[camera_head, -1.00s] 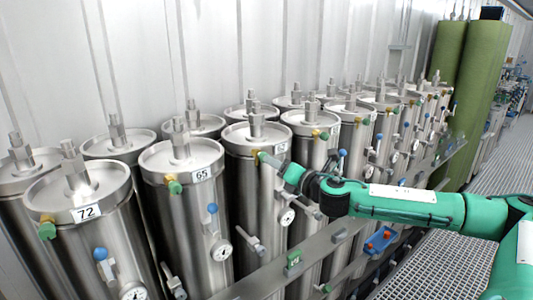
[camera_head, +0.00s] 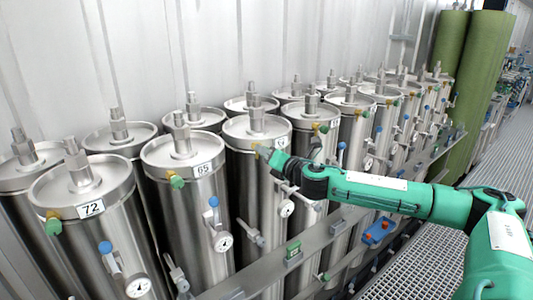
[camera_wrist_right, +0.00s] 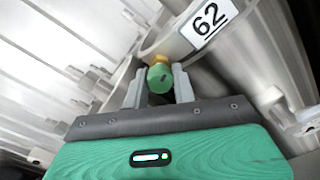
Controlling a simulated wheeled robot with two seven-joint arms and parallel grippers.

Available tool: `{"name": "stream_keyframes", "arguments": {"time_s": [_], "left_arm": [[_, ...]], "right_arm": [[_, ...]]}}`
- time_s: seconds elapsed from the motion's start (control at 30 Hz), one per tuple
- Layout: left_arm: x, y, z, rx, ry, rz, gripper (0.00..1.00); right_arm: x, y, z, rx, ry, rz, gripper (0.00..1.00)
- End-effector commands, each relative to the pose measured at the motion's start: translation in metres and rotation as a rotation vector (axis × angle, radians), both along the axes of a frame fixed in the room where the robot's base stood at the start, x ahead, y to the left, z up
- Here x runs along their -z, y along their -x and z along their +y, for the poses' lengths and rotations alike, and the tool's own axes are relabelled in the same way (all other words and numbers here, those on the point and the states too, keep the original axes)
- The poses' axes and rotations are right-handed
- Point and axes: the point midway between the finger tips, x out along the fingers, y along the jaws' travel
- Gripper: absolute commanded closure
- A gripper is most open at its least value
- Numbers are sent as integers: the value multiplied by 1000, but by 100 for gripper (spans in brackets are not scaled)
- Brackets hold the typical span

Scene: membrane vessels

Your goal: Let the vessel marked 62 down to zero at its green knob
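The vessel marked 62 (camera_head: 243,185) is a steel cylinder in the front row. Its label (camera_wrist_right: 209,18) reads clearly in the wrist view, tilted, just above and right of the green knob (camera_wrist_right: 160,78). The knob sits on a brass fitting (camera_wrist_right: 158,60) at the vessel's rim. My right gripper (camera_wrist_right: 160,82) has one grey finger on each side of the knob, and both appear to touch it. In the head view my right gripper (camera_head: 267,153) is at the rim and hides the knob. A round gauge (camera_head: 287,208) shows on the vessel; its reading is too small to tell. My left gripper is out of view.
Vessels marked 65 (camera_head: 203,225) and 72 (camera_head: 108,235) stand to the left, with more vessels behind and to the right. A metal rail (camera_head: 318,240) runs along the front and carries a blue fitting (camera_head: 378,231). A grated walkway (camera_head: 425,265) lies clear at the right.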

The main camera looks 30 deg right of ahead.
Motion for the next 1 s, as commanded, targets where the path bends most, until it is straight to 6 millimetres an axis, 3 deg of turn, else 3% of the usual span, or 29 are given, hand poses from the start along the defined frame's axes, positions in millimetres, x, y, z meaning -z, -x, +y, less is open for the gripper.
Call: {"name": "stream_keyframes", "arguments": {"time_s": [0.47, 1.0], "left_arm": [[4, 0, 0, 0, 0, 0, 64], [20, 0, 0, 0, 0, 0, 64]], "right_arm": [[2, 0, 0, 0, -89, 8, 96], [3, 0, 1, 0, -556, 45, 96]]}}
